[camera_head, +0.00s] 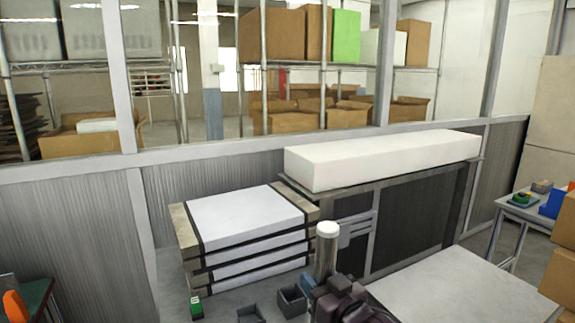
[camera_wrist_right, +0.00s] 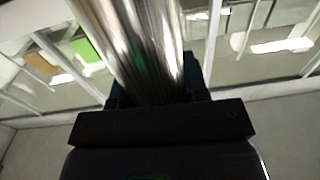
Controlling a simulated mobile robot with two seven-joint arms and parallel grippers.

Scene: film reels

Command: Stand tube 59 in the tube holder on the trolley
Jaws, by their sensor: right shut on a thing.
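A shiny metal tube (camera_head: 325,255) with a pale round top stands nearly upright at the bottom middle of the head view. My right gripper (camera_head: 322,284) is shut on its lower part. In the right wrist view the tube (camera_wrist_right: 133,45) rises from between the dark jaws (camera_wrist_right: 155,97) and leans a little left. No number can be read on it, and its lower end is hidden. Small grey open boxes (camera_head: 291,301) lie just left of the gripper; I cannot tell whether one is the tube holder. My left gripper is out of view.
A stack of white slabs (camera_head: 245,217) stands behind the boxes. A small green item (camera_head: 196,307) is left of them. A long white block (camera_head: 385,160) lies on a dark cabinet behind. A bare pale top (camera_head: 465,291) is at right. A side table (camera_head: 527,211) holds small items.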

